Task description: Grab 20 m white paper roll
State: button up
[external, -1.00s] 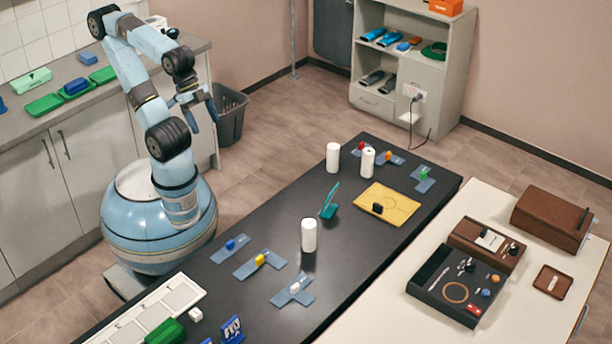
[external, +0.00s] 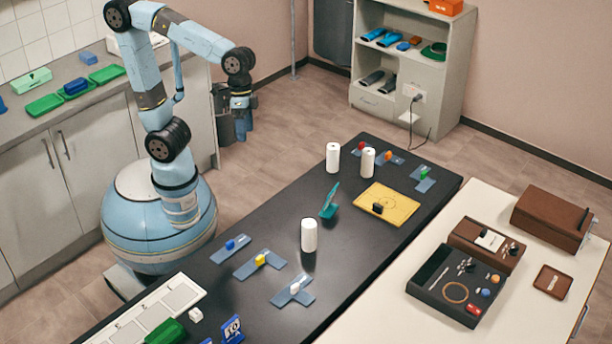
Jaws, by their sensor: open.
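Three white paper rolls stand upright on the black table. One roll (external: 309,235) is near the table's middle; two others, a left one (external: 333,157) and a right one (external: 367,161), stand close together towards the far end. Any length marking is too small to read, so I cannot tell which is the 20 m roll. My gripper (external: 241,132) is open and empty, pointing down over the floor to the left of the table's far end, apart from all the rolls.
A teal stand (external: 329,203) is between the near roll and the far pair. A yellow sheet (external: 388,205) with a black item lies to its right. Several blue-grey plates with coloured blocks lie around the rolls. A white rack (external: 150,312) and green block (external: 166,333) are at the near end.

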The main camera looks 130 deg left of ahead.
jog(key=w+a+f+n+h, duration=0.2)
jog(key=w+a+f+n, duration=0.1)
jog(key=w+a, duration=0.35)
jog(key=n+t+h, duration=0.5)
jog(key=n+h, duration=0.3)
jog(key=n, duration=0.4)
send_over(369, 151)
jog(key=s+d, duration=0.1)
jog(key=d, duration=0.4)
notch_tip(369, 151, down, 16)
jog(key=f, duration=0.1)
jog(key=s+a+f+n+t, duration=0.2)
jog(key=s+a, duration=0.1)
jog(key=a, duration=0.2)
jog(key=s+a+f+n+t, duration=0.1)
jog(key=s+a+f+t, duration=0.1)
jog(key=a+f, duration=0.1)
jog(key=s+a+f+n+t+h, duration=0.1)
jog(key=s+a+f+n+t, duration=0.1)
jog(key=a, duration=0.4)
jog(key=shift+s+a+f+n, duration=0.15)
jog(key=shift+s+a+f, duration=0.1)
jog(key=shift+s, duration=0.15)
jog(key=shift+s+a+f+n, duration=0.15)
jog(key=shift+s+f, duration=0.1)
jog(key=shift+s, duration=0.15)
jog(key=x, duration=1.3)
jog(key=shift+d, duration=0.4)
jog(key=c, duration=1.1)
